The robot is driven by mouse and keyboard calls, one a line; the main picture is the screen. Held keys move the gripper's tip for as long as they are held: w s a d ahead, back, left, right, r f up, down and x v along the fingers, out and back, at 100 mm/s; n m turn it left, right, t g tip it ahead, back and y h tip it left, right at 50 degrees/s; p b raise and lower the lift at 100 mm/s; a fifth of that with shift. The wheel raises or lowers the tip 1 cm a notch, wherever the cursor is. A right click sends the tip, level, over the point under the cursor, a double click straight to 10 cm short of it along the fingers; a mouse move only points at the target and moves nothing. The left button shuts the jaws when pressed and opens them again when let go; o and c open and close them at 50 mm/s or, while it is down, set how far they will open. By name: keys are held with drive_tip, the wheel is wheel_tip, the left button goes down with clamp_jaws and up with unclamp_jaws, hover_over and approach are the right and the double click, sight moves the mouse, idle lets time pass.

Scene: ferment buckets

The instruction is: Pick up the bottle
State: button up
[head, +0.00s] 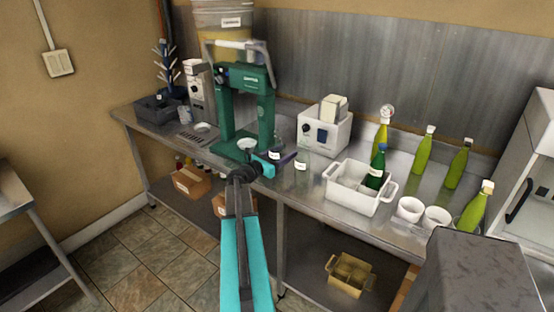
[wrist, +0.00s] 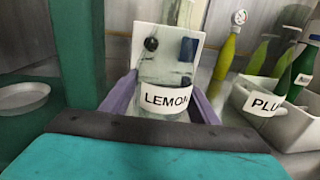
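A clear glass bottle (wrist: 166,72) with a white label reading "LEMON" stands upright straight ahead of my gripper in the wrist view. In the head view the clear bottle (head: 302,163) stands near the counter's front edge. My gripper (head: 287,158) is just left of it, with its purple fingers pointing at it. In the wrist view the fingers of my gripper (wrist: 165,92) are spread, one on each side of the bottle's lower part. I cannot tell whether they touch the glass. The bottle's base is hidden behind the gripper body.
A green press (head: 246,108) stands close on the left. A white box-shaped device (head: 324,134) is behind the bottle. A white crate (head: 345,198) holding a dark green bottle (head: 376,168) is on the right. Several yellow-green bottles and two white cups (head: 410,209) stand farther right.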

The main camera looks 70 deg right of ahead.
drive_tip(key=c, duration=0.9)
drive_tip(key=shift+o, duration=0.2)
drive_tip(key=shift+r, duration=0.15)
drive_tip(key=shift+r+b, duration=0.45)
drive_tip(key=shift+r, duration=0.55)
drive_tip(key=a+r+b, duration=0.2)
drive_tip(key=a+b, duration=0.1)
drive_tip(key=a, duration=1.3)
drive_tip(key=shift+w+r+b, duration=0.2)
drive_tip(key=shift+r+b, duration=0.1)
drive_tip(key=shift+r, duration=0.1)
